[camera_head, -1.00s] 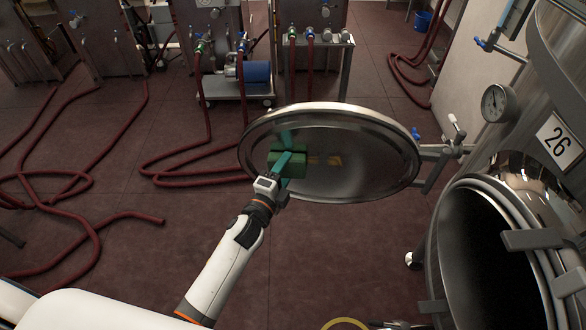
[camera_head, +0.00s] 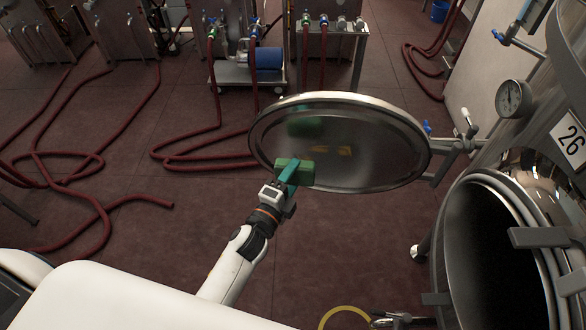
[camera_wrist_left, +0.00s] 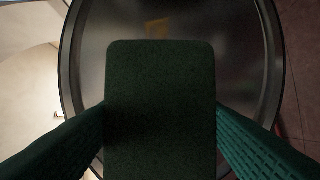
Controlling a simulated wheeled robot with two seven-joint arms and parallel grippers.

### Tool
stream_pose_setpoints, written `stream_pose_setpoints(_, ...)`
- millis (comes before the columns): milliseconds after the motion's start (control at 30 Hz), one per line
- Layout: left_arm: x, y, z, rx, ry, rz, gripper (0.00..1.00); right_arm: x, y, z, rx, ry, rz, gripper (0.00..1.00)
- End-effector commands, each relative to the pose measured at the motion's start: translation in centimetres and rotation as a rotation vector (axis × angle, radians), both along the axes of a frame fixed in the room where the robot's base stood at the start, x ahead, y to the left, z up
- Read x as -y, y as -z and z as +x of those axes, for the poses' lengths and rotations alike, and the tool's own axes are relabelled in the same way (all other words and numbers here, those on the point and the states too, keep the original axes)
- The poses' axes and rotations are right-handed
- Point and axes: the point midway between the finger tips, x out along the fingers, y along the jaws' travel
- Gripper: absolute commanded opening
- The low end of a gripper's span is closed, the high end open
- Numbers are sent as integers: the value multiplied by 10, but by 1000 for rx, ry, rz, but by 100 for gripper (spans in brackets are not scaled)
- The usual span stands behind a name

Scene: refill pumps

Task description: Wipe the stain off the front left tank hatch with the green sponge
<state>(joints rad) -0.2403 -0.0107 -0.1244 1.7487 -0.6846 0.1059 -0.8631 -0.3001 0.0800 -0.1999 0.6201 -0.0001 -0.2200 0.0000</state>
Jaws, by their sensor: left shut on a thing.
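The tank hatch (camera_head: 380,162) is a round steel door, swung open from the tank marked 26. A small yellow-brown stain (camera_head: 344,151) shows near the middle of its face, and also at the top of the left wrist view (camera_wrist_left: 157,28). My left gripper (camera_head: 288,172) is shut on the green sponge (camera_head: 300,173), at the hatch's lower left. A dim green reflection shows on the hatch above the sponge, so the two look apart. In the left wrist view the sponge (camera_wrist_left: 160,110) sits between the teal fingers and hides part of the hatch. My right gripper is not in view.
The open tank mouth (camera_head: 495,260) is at the lower right, with a gauge (camera_head: 513,98) above it. A hinge arm (camera_head: 455,148) joins the hatch to the tank. Red hoses (camera_head: 95,200) lie on the floor at left. A pump cart (camera_head: 250,75) stands behind.

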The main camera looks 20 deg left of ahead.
Motion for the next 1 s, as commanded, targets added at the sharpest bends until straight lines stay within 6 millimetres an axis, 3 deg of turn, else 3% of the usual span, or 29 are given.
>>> stream_pose_setpoints(367, 1, 0, -3, -1, 0, 0, 33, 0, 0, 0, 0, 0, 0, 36)
stream_pose_setpoints(700, 6, 1, -29, -2, -1, -1, 33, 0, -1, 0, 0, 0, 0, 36)
stream_pose_setpoints(1000, 6, 0, -30, 0, 0, 0, 33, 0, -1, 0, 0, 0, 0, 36)
